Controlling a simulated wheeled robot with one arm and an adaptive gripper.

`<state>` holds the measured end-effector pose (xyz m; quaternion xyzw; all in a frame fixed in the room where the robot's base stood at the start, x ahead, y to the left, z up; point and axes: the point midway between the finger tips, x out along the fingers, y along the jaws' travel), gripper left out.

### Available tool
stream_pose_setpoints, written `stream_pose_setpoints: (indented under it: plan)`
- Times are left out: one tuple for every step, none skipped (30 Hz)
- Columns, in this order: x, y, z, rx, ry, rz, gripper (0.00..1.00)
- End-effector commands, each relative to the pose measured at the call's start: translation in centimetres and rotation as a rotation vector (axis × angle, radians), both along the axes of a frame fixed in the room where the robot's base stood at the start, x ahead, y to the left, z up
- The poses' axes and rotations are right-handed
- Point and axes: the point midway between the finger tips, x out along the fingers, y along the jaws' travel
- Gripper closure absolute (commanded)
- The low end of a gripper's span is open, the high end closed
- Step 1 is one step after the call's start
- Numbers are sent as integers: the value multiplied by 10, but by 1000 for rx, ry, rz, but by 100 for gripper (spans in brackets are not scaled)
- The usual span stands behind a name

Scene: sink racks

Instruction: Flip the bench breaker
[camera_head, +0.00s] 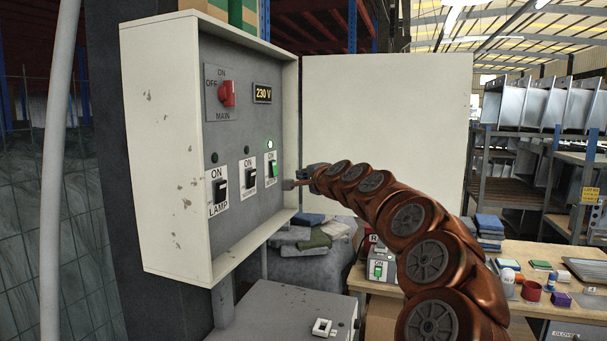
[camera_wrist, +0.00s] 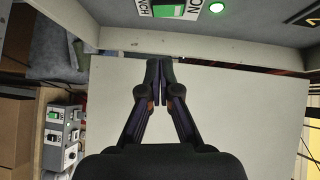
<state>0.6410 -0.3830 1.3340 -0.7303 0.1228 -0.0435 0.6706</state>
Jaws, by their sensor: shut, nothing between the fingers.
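The bench breaker (camera_head: 272,168) is the rightmost of three small switches in the open wall panel (camera_head: 247,215). Its rocker shows green, and the indicator lamp (camera_head: 270,144) above it is lit green. In the wrist view, the green rocker (camera_wrist: 168,11) sits at the top edge, with ON and part of its label readable upside down and the lit lamp (camera_wrist: 217,7) beside it. My gripper (camera_head: 288,184) is at the panel's right edge, just right of the breaker. In the wrist view, its fingertips (camera_wrist: 161,62) are together and empty, apart from the rocker.
The lamp breaker (camera_head: 220,190) and the middle breaker (camera_head: 250,178) are black with dark indicators. A red main switch (camera_head: 227,92) and a 230 V display (camera_head: 262,93) are above. The open panel door (camera_head: 390,120) stands behind my arm. A workbench (camera_head: 545,300) is at lower right.

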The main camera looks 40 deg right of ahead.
Motion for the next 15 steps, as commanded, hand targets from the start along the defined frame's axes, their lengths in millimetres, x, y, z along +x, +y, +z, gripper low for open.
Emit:
stream_pose_setpoints:
  plan:
    - [6,-2,2,1,-1,-1,100]
    - [10,-3,2,0,-2,-2,100]
    - [14,-4,2,-1,-3,-1,100]
    - [18,-5,1,-2,-2,-1,100]
    - [22,-5,0,-1,-1,-1,100]
    - [27,-6,-1,-1,0,0,100]
    - [30,-7,-2,-1,1,0,100]
    - [33,-8,-2,-1,0,-1,100]
    - [37,-10,-1,-2,-2,-2,100]
    - [40,-10,-1,-2,-3,-2,100]
    - [43,-11,-1,-2,-4,-1,100]
    - [47,-12,-2,-2,-3,-2,100]
    - [50,-12,-2,-2,-2,-2,100]
    - [53,-13,-3,-2,-2,-2,100]
    - [57,-14,-4,-1,-1,-2,100]
